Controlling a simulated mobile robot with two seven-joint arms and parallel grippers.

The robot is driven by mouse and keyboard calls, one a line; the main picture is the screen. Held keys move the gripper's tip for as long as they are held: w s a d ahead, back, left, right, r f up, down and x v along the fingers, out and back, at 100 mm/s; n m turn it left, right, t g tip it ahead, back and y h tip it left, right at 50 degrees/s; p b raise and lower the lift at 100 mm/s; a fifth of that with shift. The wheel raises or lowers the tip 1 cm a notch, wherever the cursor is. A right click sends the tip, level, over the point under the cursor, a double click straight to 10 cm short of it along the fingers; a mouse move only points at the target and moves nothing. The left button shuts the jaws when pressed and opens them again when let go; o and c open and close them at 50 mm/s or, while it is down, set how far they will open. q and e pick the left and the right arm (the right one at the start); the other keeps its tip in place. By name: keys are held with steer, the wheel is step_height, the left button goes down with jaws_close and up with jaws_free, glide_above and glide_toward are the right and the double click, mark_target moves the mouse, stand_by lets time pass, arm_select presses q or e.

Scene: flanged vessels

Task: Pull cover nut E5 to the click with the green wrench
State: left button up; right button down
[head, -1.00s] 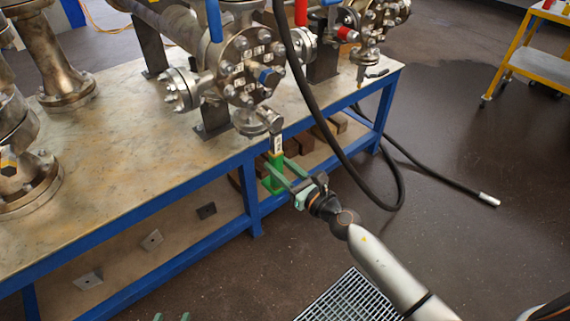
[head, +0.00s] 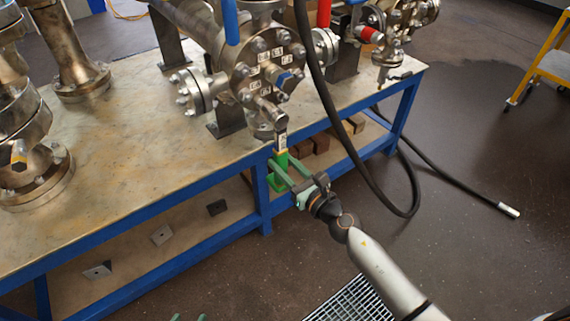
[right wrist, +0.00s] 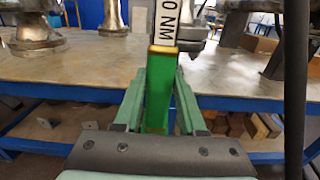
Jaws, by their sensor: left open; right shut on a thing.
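The green wrench (head: 279,180) hangs at the bench's front edge, its green grip pointing down. Its metal head reaches up to the lower bolts of the flanged cover (head: 266,70); whether it is seated on a nut is hard to see. The small cover labels are unreadable, so I cannot tell which nut is E5. My right gripper (head: 280,163) is shut on the green grip. In the right wrist view the wrench (right wrist: 159,95) stands between the fingers, with a white label ending "0 NM" above. My left gripper (head: 188,318) is open; only its fingertips show at the bottom edge.
A black hose (head: 345,155) hangs close to the right of my right gripper and runs onto the floor. The blue-framed bench (head: 130,150) carries other flanged vessels (head: 75,60). Brown blocks (head: 320,143) lie on its lower shelf. A yellow trolley (head: 550,65) stands at far right.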

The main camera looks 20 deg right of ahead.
steer(key=shift+x, duration=1.1)
steer(key=shift+r, duration=0.1)
